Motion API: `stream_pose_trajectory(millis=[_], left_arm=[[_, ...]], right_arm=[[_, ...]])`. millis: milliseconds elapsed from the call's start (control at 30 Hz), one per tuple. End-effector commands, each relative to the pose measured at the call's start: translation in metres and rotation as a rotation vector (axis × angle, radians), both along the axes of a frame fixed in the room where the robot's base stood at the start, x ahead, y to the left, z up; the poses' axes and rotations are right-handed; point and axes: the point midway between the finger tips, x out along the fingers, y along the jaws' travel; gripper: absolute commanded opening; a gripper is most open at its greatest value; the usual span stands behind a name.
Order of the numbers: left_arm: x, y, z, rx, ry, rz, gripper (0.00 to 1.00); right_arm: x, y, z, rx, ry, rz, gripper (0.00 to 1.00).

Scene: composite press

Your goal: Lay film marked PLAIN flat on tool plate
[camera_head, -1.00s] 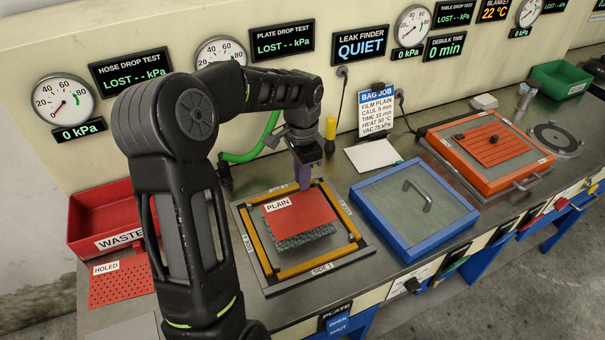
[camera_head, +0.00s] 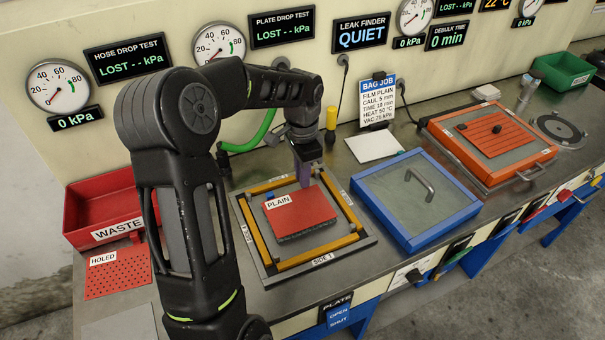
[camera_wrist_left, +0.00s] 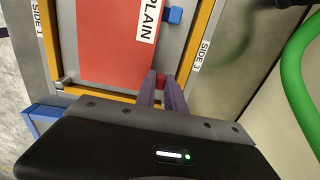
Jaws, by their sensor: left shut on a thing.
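The red film marked PLAIN (camera_head: 306,209) is over the middle of the tool plate (camera_head: 354,252), inside the yellow strip frame (camera_head: 353,218). It covers nearly all of the grey stack beneath; I cannot tell whether it touches everywhere. My left gripper (camera_head: 304,182) is at the film's far edge, fingers pointing down. In the left wrist view, the purple fingers (camera_wrist_left: 161,82) are shut on a small red tab at the edge of the film (camera_wrist_left: 105,45). My right gripper is not in view.
The red HOLED sheet (camera_head: 118,272) and red WASTE bin (camera_head: 88,212) are at the left. A blue-framed glass lid (camera_head: 415,200) stands close on the plate's right. An orange-framed unit (camera_head: 490,145) is farther right. A green hose (camera_head: 255,140) runs behind my left gripper.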

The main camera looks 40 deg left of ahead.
Motion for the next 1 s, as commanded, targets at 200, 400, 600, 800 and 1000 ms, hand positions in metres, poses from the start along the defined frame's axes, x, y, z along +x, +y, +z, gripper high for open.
stream_pose_trajectory(millis=[200,400,600,800,1000], left_arm=[[0.0,0.0,0.0,0.0,0.0,0.0,0.0],[0.0,0.0,-0.001,0.0,0.0,0.0,0.0],[0.0,0.0,-0.006,0.0,0.0,0.0,0.0],[0.0,0.0,-0.01,0.0,-0.001,0.0,0.0],[0.0,0.0,-0.01,0.0,0.0,0.0,0.0]], right_arm=[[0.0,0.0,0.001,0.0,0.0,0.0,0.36],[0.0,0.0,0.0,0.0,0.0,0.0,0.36],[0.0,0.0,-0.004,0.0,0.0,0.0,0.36],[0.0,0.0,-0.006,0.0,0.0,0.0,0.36],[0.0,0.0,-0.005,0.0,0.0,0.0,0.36]])
